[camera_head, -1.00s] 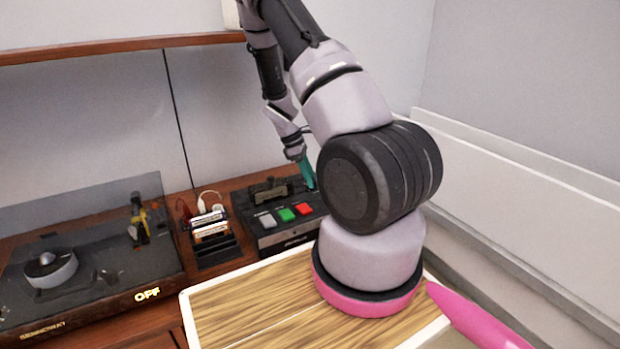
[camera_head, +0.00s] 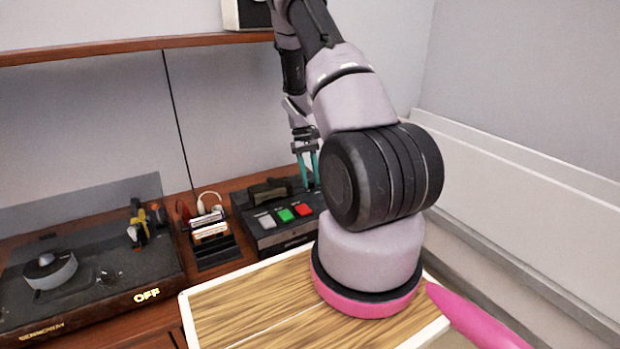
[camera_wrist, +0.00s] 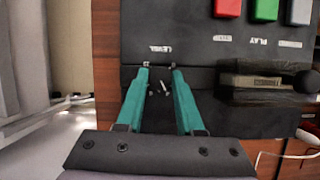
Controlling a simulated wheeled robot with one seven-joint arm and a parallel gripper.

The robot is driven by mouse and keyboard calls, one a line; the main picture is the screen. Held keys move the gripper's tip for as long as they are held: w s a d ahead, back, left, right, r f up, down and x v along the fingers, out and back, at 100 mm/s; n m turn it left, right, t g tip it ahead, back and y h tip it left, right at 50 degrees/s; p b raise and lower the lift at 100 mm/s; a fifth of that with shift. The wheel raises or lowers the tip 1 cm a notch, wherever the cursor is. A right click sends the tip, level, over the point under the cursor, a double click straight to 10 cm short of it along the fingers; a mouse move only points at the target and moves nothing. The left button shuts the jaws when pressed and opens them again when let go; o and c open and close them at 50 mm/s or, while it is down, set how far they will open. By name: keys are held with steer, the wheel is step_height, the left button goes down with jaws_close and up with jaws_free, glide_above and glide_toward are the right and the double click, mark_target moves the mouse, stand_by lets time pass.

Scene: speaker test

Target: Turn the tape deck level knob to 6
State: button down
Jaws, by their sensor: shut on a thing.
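The tape deck (camera_head: 270,235) is a dark box on the wooden counter, with grey, green and red buttons on its front. In the wrist view its panel (camera_wrist: 190,50) appears upside down, with the LEVEL label (camera_wrist: 160,49) just beyond my fingertips. My gripper (camera_wrist: 160,68) has two teal fingers, one on each side of the dark level knob (camera_wrist: 159,88), and is shut on it. Small white marks show between the fingers, but the knob's setting cannot be read. In the head view my gripper (camera_head: 308,184) points down at the deck's right rear, and the knob is hidden.
A cassette rack (camera_head: 212,240) stands just left of the deck. A turntable (camera_head: 90,270) with a clear raised lid is farther left, showing OFF. A shelf (camera_head: 120,47) runs along the wall above. A white wall ledge (camera_head: 530,190) lies to the right.

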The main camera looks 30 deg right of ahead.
steer(key=m+y, duration=0.1)
steer(key=m, duration=0.1)
steer(key=m+y, duration=0.1)
steer(key=m, duration=0.2)
steer(key=shift+d+m+t, duration=0.2)
steer(key=shift+m+t, duration=0.1)
steer(key=shift+t, duration=0.1)
steer(key=m+t+y, duration=0.1)
steer(key=m, duration=0.3)
steer(key=shift+s+m, duration=0.1)
steer(key=shift+m, duration=0.3)
steer(key=c, duration=0.5)
jaws_free()
steer(key=shift+c, duration=0.2)
steer(key=shift+y, duration=0.3)
steer(key=shift+d, duration=0.1)
steer(key=v, duration=1)
steer(key=shift+r, duration=0.4)
steer(key=shift+s+d, duration=0.1)
